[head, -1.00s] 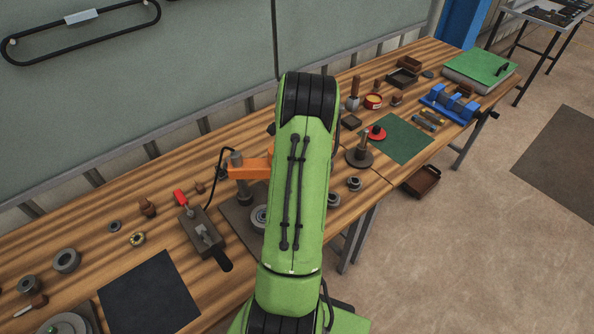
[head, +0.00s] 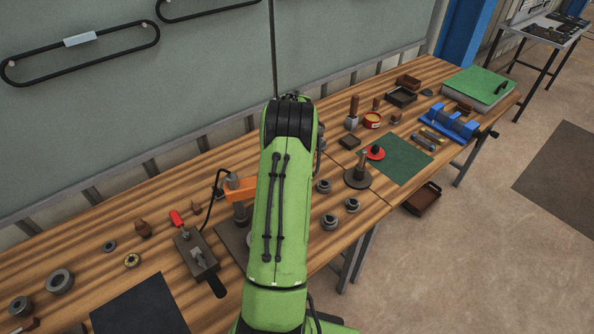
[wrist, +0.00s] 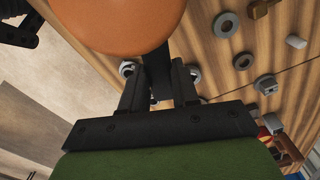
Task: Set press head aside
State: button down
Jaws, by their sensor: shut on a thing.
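My gripper (wrist: 158,80) is shut on the press head (wrist: 118,22). In the wrist view this shows as a large rounded orange part close to the camera, with a dark bar between the fingers. Its full shape cannot be seen. In the head view my green arm hides the gripper and what it holds. The press stands on the bench just left of my arm, with an orange arm (head: 238,190), a grey column (head: 240,214) and a dark base plate (head: 232,238) partly hidden behind my arm.
Several grey rings (head: 330,221) lie right of my arm near the bench's front edge. A round-based post (head: 357,178) stands beside the green mat (head: 402,162). A red-handled box (head: 194,252) sits left of the press. A black mat (head: 140,306) lies front left.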

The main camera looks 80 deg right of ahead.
jog(key=c, duration=0.8)
grip_release()
jog(key=shift+c, duration=0.2)
notch_tip(320, 180, up, 16)
jog(key=shift+p, duration=0.35)
jog(key=shift+f, duration=0.15)
